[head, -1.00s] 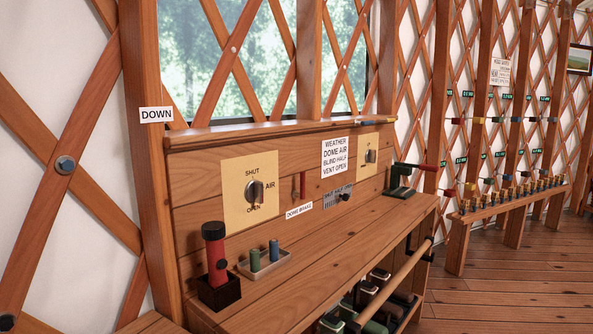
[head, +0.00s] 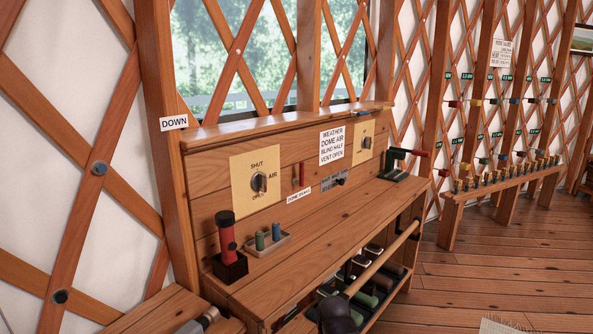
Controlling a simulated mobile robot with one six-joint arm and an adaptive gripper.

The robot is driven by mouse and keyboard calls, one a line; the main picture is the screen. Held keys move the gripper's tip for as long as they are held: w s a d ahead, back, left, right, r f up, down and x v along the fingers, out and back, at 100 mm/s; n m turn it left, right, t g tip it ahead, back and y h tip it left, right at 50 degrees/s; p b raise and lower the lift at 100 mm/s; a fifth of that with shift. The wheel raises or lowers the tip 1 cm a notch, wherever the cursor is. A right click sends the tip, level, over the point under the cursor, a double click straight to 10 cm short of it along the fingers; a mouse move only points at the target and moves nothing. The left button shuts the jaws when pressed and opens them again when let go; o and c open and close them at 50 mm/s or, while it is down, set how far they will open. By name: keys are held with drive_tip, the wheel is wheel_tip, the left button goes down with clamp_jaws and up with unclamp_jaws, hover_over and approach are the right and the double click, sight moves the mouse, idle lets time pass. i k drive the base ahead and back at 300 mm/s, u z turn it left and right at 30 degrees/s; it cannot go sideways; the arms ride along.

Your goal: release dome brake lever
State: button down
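The dome brake lever (head: 301,174) is a small, narrow red handle on the wooden back panel, standing about upright. A white label (head: 298,195) reading "DOME BRAKE" is just below it. The lever is small in the head view, so its exact setting cannot be told. My gripper is not recognisable in this view, and nothing touches the lever.
A dial plate (head: 255,180) is left of the lever; a sign (head: 332,145) is to its right. On the bench (head: 330,220) stand a red-and-black cylinder (head: 226,232), a small tray (head: 282,246) and a red-handled device (head: 400,166).

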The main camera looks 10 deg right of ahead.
sight(302, 174)
drive_tip(key=z, duration=0.05)
drive_tip(key=k, duration=1.3)
drive_tip(key=z, duration=0.45)
drive_tip(key=i, duration=1.75)
drive_tip(key=u, duration=0.25)
